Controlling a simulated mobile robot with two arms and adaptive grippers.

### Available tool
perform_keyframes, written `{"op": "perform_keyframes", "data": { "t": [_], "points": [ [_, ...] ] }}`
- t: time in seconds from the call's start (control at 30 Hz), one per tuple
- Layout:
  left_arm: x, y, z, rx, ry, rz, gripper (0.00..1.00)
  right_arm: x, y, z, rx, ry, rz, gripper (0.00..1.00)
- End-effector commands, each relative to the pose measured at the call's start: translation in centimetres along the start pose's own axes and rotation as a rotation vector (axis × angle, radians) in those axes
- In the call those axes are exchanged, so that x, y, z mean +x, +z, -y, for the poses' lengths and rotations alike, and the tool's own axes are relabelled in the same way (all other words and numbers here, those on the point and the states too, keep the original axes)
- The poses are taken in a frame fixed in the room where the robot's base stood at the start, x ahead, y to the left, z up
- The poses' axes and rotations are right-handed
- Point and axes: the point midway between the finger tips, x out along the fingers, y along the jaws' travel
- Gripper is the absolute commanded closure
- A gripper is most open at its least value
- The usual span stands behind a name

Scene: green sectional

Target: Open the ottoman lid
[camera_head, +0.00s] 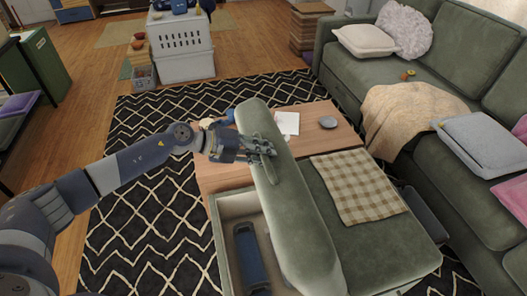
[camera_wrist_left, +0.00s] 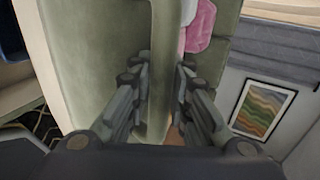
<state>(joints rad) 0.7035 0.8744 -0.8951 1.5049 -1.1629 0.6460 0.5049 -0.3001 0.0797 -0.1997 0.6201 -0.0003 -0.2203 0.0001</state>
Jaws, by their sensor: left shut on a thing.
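The green ottoman lid (camera_head: 290,205) stands raised and steeply tilted above the ottoman's open left compartment (camera_head: 222,232). My left gripper (camera_head: 262,147) is shut on the lid's edge near its far end. In the left wrist view, the gripper (camera_wrist_left: 160,78) has a finger on each side of the lid's edge (camera_wrist_left: 160,45). A dark blue object (camera_head: 250,258) lies inside the compartment, partly hidden by the lid. My right gripper is not in view.
A checkered cloth (camera_head: 357,187) lies on the ottoman's flat green right part. A wooden table (camera_head: 313,138) with paper and a grey dish stands behind. A green sofa (camera_head: 350,72) lines the right. Patterned rug (camera_head: 130,228) is open at left.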

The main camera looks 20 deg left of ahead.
Motion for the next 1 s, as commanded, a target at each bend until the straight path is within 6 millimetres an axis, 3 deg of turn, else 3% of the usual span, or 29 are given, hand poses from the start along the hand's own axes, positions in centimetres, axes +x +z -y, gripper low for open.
{"op": "perform_keyframes", "data": {
  "t": [0.03,0.2,0.23,0.3,0.7,0.87,1.0],
  "points": [
    [-0.4,0.7,1.1,-0.002,-0.018,0.016,1.00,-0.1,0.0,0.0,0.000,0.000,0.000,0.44],
    [-0.4,0.7,1.1,-0.001,-0.018,0.015,1.00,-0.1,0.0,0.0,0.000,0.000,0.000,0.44],
    [-0.4,0.7,1.1,-0.001,-0.018,0.015,0.77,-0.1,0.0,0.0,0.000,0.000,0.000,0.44],
    [-0.4,0.7,1.0,-0.001,-0.017,0.016,0.62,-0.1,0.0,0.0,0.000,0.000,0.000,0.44],
    [-0.7,0.4,0.5,0.001,-0.008,0.009,0.62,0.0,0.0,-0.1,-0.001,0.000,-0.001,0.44],
    [-2.8,0.3,0.3,0.002,-0.006,0.010,0.62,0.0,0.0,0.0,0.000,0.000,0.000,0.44],
    [-5.8,0.3,0.3,0.001,-0.006,0.011,0.62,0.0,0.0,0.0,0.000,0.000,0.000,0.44]
  ]
}}
